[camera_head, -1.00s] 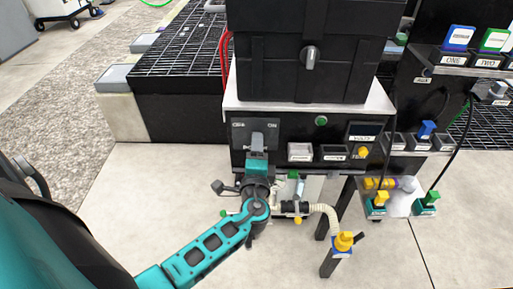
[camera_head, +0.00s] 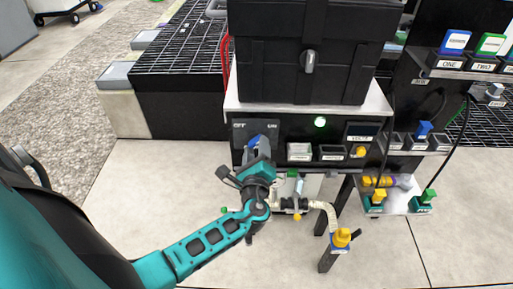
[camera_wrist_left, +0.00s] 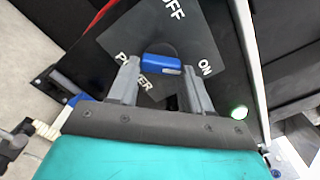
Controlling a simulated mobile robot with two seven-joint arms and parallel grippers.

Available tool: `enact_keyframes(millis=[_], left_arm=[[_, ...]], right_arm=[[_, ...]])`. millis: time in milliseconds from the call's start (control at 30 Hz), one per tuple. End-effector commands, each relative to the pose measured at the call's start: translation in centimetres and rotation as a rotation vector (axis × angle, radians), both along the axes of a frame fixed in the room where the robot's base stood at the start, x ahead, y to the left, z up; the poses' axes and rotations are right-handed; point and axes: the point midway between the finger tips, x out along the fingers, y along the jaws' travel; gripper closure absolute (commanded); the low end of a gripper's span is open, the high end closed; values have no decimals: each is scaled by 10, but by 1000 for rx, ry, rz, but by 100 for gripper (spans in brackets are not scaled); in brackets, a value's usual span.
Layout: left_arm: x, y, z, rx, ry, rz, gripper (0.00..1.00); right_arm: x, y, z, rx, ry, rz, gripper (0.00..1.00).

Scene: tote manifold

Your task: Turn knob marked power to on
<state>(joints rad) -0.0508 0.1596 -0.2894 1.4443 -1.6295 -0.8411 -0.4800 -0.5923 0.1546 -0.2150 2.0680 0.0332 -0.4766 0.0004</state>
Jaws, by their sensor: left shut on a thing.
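The power knob is blue and sits on a dark plate (camera_wrist_left: 197,38) marked OFF, ON and POWER, on the front of the black panel (camera_head: 285,134). In the left wrist view the knob (camera_wrist_left: 157,62) lies between the fingertips, with a pale mark at its end towards the ON label (camera_wrist_left: 205,67). My left gripper (camera_head: 259,145) reaches the panel from below and is shut on the knob; it also shows in the left wrist view (camera_wrist_left: 162,72). In the head view the gripper partly hides the knob and plate. A green lamp (camera_head: 320,122) right of the knob glows brightly. My right gripper is not in view.
A large black case (camera_head: 300,65) stands on top of the panel's box. Labelled switches and a yellow knob (camera_head: 360,152) are to the right. A pale hose (camera_head: 328,212) and fittings hang below. Open floor lies to the left.

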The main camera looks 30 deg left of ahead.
Motion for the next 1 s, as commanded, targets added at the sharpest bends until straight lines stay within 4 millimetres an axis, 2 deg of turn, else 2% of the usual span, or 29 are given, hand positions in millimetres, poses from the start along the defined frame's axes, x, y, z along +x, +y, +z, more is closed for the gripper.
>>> enact_keyframes(millis=[533, 567, 800, 1000], left_arm=[[1, 1, 2, 27, 11, -1, 82], [1, 1, 2, 27, 11, -1, 50], [1, 0, 1, 24, 12, -1, 27], [0, 0, 0, 22, 12, 0, 26]], right_arm=[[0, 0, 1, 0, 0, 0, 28], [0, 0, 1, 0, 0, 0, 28], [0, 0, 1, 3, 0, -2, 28], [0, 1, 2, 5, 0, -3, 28]])
